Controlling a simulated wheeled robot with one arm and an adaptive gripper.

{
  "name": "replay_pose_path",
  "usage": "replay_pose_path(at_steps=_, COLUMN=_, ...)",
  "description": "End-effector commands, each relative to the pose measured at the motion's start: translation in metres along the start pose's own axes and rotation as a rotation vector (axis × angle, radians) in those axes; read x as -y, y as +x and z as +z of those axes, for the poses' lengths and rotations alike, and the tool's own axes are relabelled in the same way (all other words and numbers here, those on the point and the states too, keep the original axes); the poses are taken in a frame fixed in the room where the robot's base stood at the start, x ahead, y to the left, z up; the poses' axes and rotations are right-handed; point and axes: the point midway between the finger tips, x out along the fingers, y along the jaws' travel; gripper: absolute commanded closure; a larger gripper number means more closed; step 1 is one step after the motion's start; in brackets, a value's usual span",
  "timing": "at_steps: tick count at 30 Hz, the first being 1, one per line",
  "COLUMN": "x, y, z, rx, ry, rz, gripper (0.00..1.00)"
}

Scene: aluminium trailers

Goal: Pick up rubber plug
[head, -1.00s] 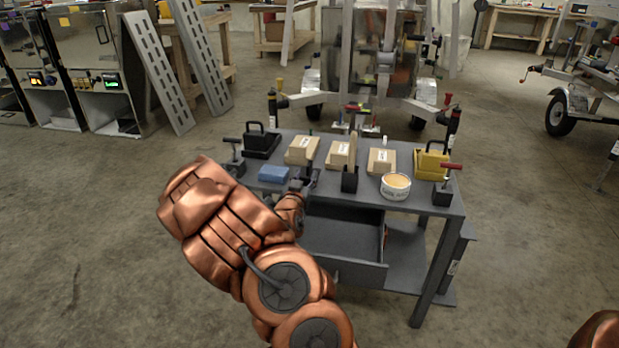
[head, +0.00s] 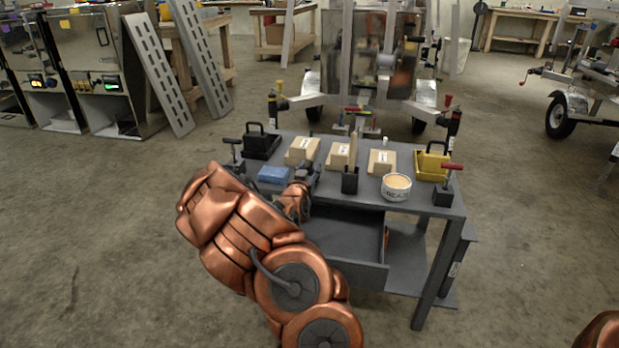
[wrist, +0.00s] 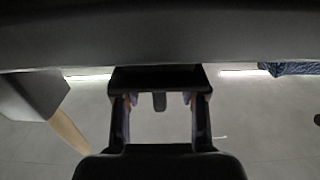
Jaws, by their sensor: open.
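My gripper (head: 306,172) is low over the front left of the grey workbench, between a blue block and a black cup, partly hidden by my copper wrist. In the wrist view, which looks upside down, its two fingers (wrist: 160,112) stand apart. A small dark grey peg (wrist: 159,101) shows between them with a gap on each side; it may be the rubber plug, but I cannot tell for sure. I cannot make out the plug in the head view.
The bench (head: 410,204) has an open drawer (head: 345,262) below. The blue block (head: 273,175) is left of my gripper, the black cup (head: 350,181) with a wooden stick right. Wooden blocks (head: 341,155), a pale round tub (head: 396,187) and a yellow holder (head: 432,164) stand nearby.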

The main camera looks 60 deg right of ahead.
Motion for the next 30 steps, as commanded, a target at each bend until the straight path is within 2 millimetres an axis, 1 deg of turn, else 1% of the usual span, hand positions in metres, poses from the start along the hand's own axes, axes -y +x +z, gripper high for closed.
replay_pose_path(at_steps=1, x=0.0001, y=-0.0001, z=0.0, rx=0.0, ry=0.0, rz=0.0, gripper=0.58)
replay_pose_path(at_steps=2, x=0.0001, y=-0.0001, z=0.0, rx=0.0, ry=0.0, rz=0.0, gripper=0.6)
replay_pose_path(at_steps=13, x=0.0002, y=-0.0003, z=0.0, rx=0.0, ry=0.0, rz=0.0, gripper=0.99)
replay_pose_path(at_steps=26, x=0.0002, y=-0.0003, z=-0.0002, rx=0.0, ry=0.0, rz=0.0, gripper=1.0)
replay_pose_path(at_steps=30, x=0.0002, y=-0.0002, z=-0.0041, rx=-0.001, ry=0.0, rz=0.0, gripper=1.0)
